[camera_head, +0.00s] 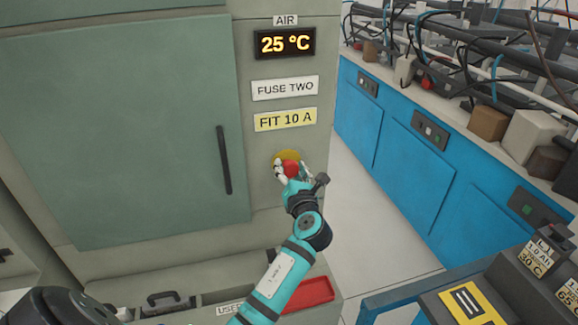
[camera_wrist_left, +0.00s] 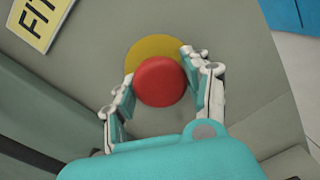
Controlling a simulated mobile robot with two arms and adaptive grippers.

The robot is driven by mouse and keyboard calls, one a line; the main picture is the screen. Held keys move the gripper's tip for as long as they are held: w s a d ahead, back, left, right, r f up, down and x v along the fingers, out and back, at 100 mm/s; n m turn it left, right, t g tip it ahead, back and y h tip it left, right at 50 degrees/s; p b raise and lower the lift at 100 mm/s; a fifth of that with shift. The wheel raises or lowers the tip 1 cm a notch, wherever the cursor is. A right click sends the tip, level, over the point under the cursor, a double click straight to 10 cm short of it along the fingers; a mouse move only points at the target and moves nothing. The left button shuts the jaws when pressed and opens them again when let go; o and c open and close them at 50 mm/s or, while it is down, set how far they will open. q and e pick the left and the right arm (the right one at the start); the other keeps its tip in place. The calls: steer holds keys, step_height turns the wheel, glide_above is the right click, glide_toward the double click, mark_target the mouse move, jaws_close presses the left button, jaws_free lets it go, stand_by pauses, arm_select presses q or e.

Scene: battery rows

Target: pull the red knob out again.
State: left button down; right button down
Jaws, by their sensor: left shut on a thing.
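The red knob (camera_head: 290,168) sits on a round yellow plate (camera_head: 285,156) on the grey-green cabinet's front, below the "FIT 10 A" label. In the left wrist view the red knob (camera_wrist_left: 160,82) is a round disc in front of the yellow plate (camera_wrist_left: 150,50). My left gripper (camera_head: 291,173) is at the knob, with one finger on each side of it. In the left wrist view my left gripper (camera_wrist_left: 157,80) is shut on the knob. How far the knob stands out from the plate is hard to tell. My right gripper is not in view.
The cabinet door (camera_head: 120,130) with its dark handle (camera_head: 223,160) is left of the knob. A red tray (camera_head: 308,293) lies low behind my left arm. Blue cabinets (camera_head: 410,150) stand at the right, with clear floor (camera_head: 365,220) between. A cart (camera_head: 440,290) is at the lower right.

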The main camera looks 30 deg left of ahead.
arm_select(q)
steer(key=shift+s+d+r+p, duration=0.2)
steer(key=shift+s+d+p, duration=0.1)
steer(key=shift+d+p, duration=0.1)
steer(key=shift+s+d+f, duration=0.1)
steer(key=shift+f, duration=0.25)
steer(key=c, duration=1)
jaws_free()
steer(key=o, duration=0.5)
steer(key=shift+r, duration=0.15)
steer(key=shift+c, duration=0.2)
steer(key=v, duration=1.2)
steer(key=shift+s, duration=0.15)
